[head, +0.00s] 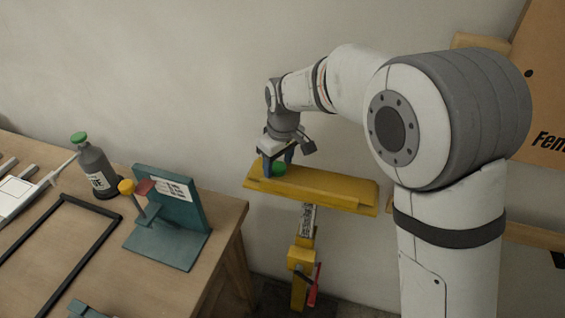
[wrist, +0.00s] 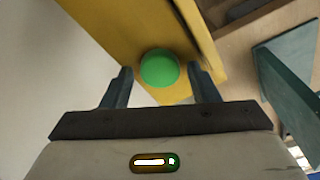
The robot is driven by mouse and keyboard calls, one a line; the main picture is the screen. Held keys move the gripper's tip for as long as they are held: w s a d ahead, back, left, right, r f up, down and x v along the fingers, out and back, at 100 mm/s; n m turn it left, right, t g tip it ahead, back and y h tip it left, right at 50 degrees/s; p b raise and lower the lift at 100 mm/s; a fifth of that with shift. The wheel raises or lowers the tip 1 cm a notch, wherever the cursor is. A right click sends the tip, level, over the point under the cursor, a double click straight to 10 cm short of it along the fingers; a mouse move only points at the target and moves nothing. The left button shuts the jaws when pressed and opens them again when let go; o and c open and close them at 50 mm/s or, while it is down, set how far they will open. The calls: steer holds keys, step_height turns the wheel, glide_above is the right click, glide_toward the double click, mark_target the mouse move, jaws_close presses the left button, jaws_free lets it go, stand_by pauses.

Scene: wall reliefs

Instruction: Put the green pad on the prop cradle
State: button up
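The green pad (head: 279,168) is a small round green piece at the left end of the yellow prop cradle (head: 340,190). In the wrist view the pad (wrist: 160,68) shows against the yellow cradle face (wrist: 115,25), near its end and edge. It appears to rest on the cradle, though its underside is hidden. My gripper (head: 276,163) points down over that end of the cradle. In the wrist view its fingers (wrist: 160,72) stand on either side of the pad, with a visible gap on each side, so it is open around the pad.
The yellow cradle tops a post with a red-handled clamp (head: 314,285). A wooden table (head: 225,215) at left bears a teal bracket (head: 175,220), a grey bottle with a green cap (head: 97,168) and a black frame (head: 60,240). The wall is close behind.

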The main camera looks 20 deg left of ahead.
mark_target(283, 170)
steer(key=shift+o, duration=0.2)
step_height(283, 170, up, 12)
steer(key=d, duration=0.1)
steer(key=shift+s+d+b, duration=0.15)
steer(key=shift+s+b, duration=0.15)
steer(key=shift+b, duration=0.1)
steer(key=shift+r, duration=0.1)
steer(key=s+d+r+m+t, duration=0.15)
steer(key=d+m, duration=0.45)
steer(key=d, duration=1.5)
steer(key=s+d+f+m, duration=0.3)
steer(key=s+d, duration=0.3)
steer(key=d, duration=0.3)
steer(key=s+d+f+m+h, duration=0.1)
steer(key=s+d+f+m, duration=0.2)
steer(key=s+d, duration=0.4)
steer(key=shift+s+d+f+m+t, duration=0.2)
steer(key=shift+d+m+t, duration=0.25)
steer(key=shift+d+m, duration=0.4)
